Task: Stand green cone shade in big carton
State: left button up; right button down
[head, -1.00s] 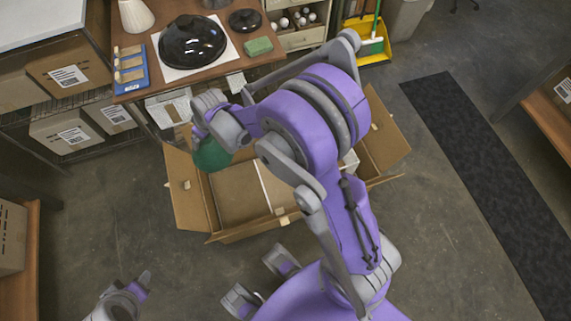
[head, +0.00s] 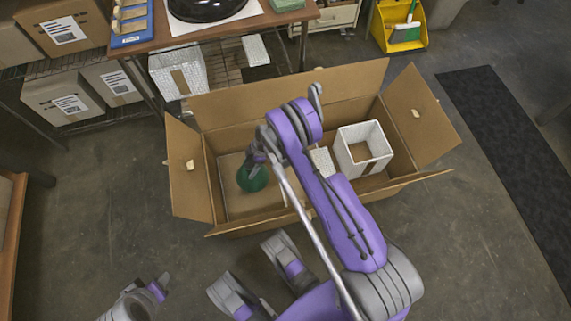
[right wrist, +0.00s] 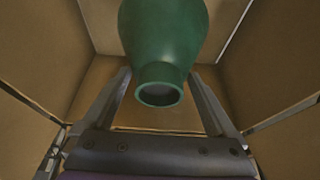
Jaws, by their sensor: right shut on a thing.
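The green cone shade (head: 252,179) is inside the left part of the big carton (head: 230,228), low near its floor. In the right wrist view the shade (right wrist: 163,35) has its narrow open neck toward the camera and its wider part away. My right gripper (head: 256,160) is shut on the shade near its neck; its fingers (right wrist: 165,95) lie on both sides in the wrist view. Whether the shade's rim touches the carton floor cannot be told. My left gripper (head: 162,282) is empty at the lower left, outside the carton; its finger opening is unclear.
A white open box (head: 363,150) and a smaller white block (head: 321,161) stand in the carton's right part. The carton's flaps are spread open. A wooden table (head: 180,32) with a black dome shade (head: 205,8) is behind. Open floor lies to the right.

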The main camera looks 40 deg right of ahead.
notch_tip(320, 180, down, 10)
jog(key=b, duration=0.2)
jog(key=shift+b, duration=0.4)
grip_release()
